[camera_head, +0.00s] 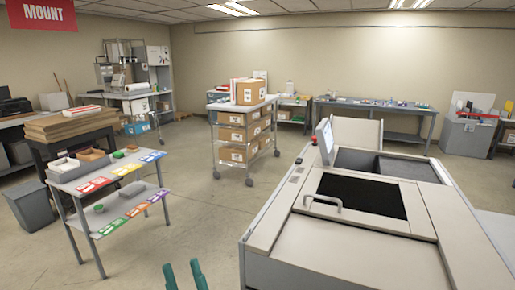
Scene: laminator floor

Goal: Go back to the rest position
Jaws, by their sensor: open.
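My gripper (184,274) shows at the bottom edge of the head view as two teal fingers. They stand apart with bare floor visible between them, and nothing is held. The rest of my arm is out of the picture. The fingers are left of the large grey and beige machine (262,272) and do not touch it in this view. No marked rest position shows.
The machine fills the lower right. A two-level table (135,169) with coloured cards stands at left, beside a grey bin (31,207). A wheeled cart (213,133) with boxes stands in the middle. Open floor (185,205) lies between them.

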